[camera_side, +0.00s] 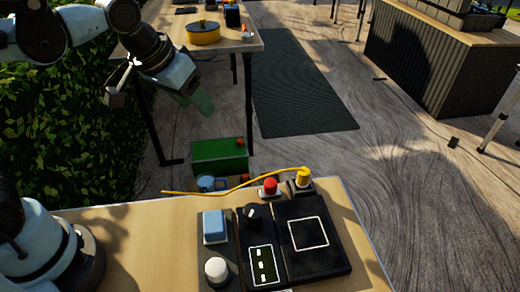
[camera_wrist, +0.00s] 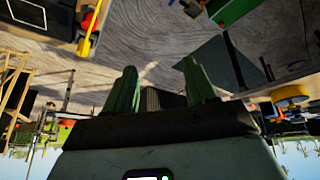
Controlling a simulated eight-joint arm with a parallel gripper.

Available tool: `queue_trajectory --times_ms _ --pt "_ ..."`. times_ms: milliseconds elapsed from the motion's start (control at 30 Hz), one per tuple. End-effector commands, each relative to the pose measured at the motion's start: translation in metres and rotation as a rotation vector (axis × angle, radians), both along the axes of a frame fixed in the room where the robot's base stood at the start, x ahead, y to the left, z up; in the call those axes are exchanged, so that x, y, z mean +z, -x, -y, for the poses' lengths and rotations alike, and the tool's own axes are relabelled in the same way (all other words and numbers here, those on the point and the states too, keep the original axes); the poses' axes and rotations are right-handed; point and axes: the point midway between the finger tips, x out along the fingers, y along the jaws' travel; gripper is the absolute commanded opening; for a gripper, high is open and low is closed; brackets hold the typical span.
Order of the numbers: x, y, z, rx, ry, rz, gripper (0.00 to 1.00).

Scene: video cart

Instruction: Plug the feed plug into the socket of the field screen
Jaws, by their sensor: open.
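A yellow plug-like piece (camera_side: 303,177), apparently the feed plug, stands at the back edge of the near table, with a thin yellow cable (camera_side: 225,191) running left from it. In the wrist view a yellow piece (camera_wrist: 84,47) shows at upper left. A red-topped piece (camera_side: 270,187) is just left of it. A black panel with a white square outline (camera_side: 325,262), possibly the field screen, lies in front; I cannot make out its socket. My gripper (camera_side: 203,108) is in the air beyond the table, left of these, apart from everything. Its green fingers (camera_wrist: 160,80) are spread and empty.
A blue block (camera_side: 214,226), a white knob (camera_side: 216,270) and a black panel with white marks (camera_side: 262,264) sit beside the square-marked panel. A green box (camera_side: 219,155) stands beyond the edge. A farther table holds a yellow reel (camera_side: 203,35).

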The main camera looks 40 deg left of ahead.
Motion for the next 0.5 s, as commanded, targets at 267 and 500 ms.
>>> queue_trajectory --times_ms 267,500 --pt "-0.031 0.041 -0.042 0.018 -0.047 0.139 0.55" --pt "-0.039 0.049 -0.049 0.019 -0.062 0.171 0.55"
